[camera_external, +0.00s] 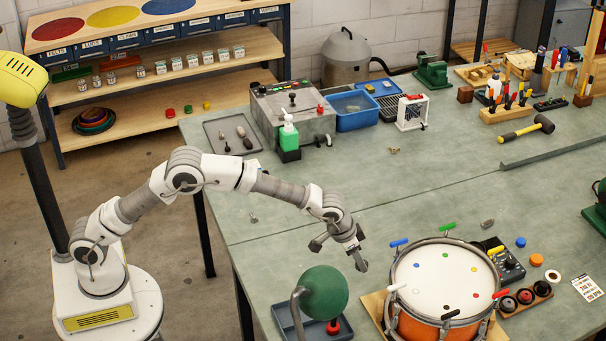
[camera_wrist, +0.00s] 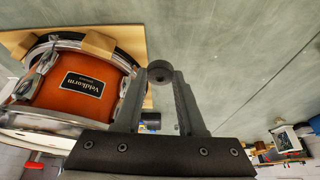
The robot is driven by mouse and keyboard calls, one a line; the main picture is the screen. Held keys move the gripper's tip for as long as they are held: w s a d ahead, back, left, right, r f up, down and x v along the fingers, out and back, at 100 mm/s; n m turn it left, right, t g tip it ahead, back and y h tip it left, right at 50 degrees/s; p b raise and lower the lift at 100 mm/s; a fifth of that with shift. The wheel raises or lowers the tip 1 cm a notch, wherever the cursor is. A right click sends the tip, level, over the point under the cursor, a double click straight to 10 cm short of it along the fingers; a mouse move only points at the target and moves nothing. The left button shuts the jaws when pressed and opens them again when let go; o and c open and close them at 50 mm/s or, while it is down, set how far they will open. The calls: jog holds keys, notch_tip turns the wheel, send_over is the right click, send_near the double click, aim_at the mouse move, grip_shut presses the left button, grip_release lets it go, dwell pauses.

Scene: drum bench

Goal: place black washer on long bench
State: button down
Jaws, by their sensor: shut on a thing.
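My gripper (camera_external: 361,262) hangs above the long bench (camera_external: 350,175), left of the orange drum (camera_external: 432,325) and behind the round green lamp head. In the wrist view, the gripper is shut on a small dark ring, the black washer (camera_wrist: 160,74), between its fingertips. The washer is clear of the drum, whose orange shell (camera_wrist: 95,90) fills the left of that view. The grey-green bench top (camera_wrist: 235,60) shows beyond the fingers. In the external view the washer is too small to make out.
A black box (camera_external: 500,262) and small round parts lie right of the drum. Tool racks and a blue bin (camera_external: 357,117) stand farther back. The middle of the bench is mostly clear.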

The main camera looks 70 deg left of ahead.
jog(key=w+d+r, duration=0.2)
jog(key=d, duration=0.4)
send_over(387, 273)
jog(key=s, duration=0.2)
jog(key=f, duration=0.7)
jog(key=shift+w+f, duration=0.2)
jog(key=shift+w, duration=0.05)
jog(key=shift+f, duration=1.95)
jog(key=shift+f, duration=0.15)
jog(key=c, duration=0.5)
grip_release()
